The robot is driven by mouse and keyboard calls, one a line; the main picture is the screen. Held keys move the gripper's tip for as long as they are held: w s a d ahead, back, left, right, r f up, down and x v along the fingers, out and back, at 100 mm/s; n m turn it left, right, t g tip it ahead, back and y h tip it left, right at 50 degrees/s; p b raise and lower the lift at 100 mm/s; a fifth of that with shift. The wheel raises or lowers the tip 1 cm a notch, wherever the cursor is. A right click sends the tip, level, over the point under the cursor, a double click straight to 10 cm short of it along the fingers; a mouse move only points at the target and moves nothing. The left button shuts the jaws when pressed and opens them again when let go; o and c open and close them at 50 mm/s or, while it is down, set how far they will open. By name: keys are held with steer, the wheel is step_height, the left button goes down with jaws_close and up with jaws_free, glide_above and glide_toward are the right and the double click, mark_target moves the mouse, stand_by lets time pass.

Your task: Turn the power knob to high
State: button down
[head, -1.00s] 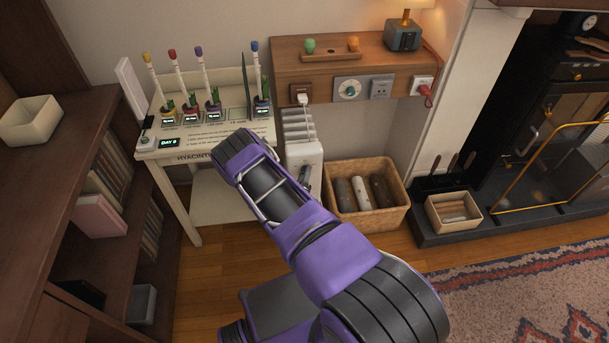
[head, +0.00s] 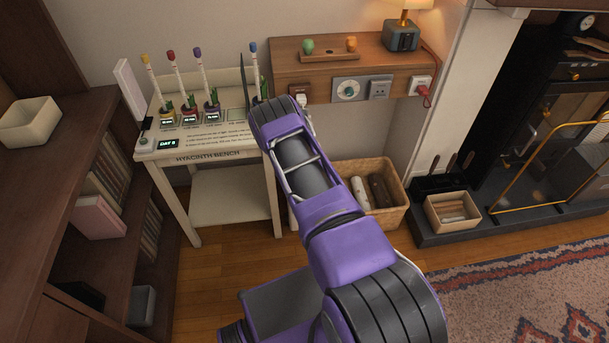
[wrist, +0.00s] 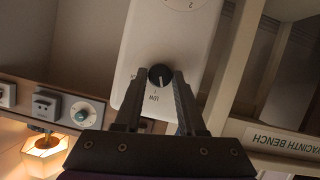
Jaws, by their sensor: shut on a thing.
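In the wrist view, a white heater (wrist: 140,45) carries a round black power knob (wrist: 160,76) with a pale pointer line facing the lower edge of the picture. Part of a second dial (wrist: 182,3) shows on the heater at the top edge. In the head view, my arm hides the gripper, the knob and most of the heater.
The hyacinth bench (head: 215,155) with several plants stands left of my arm. A wooden wall shelf (head: 320,72) with a dial (head: 348,90) and sockets is above right. A wicker basket (head: 395,190) stands close to the right; bookshelves (head: 75,230) are left.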

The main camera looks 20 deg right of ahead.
steer(key=shift+s+d+f+m+t+y, duration=0.15)
steer(key=shift+m+t+y, duration=0.75)
steer(key=shift+m, duration=1.35)
steer(key=shift+d+f+m+t+y, duration=0.15)
steer(key=shift+m+t+y, duration=0.5)
steer(key=shift+m+y, duration=1.1)
steer(key=shift+s+d+f+m+t+y, duration=0.15)
steer(key=shift+m+t+y, duration=0.5)
steer(key=shift+m, duration=2.05)
steer(key=shift+w, duration=0.1)
steer(key=c, duration=0.5)
jaws_free()
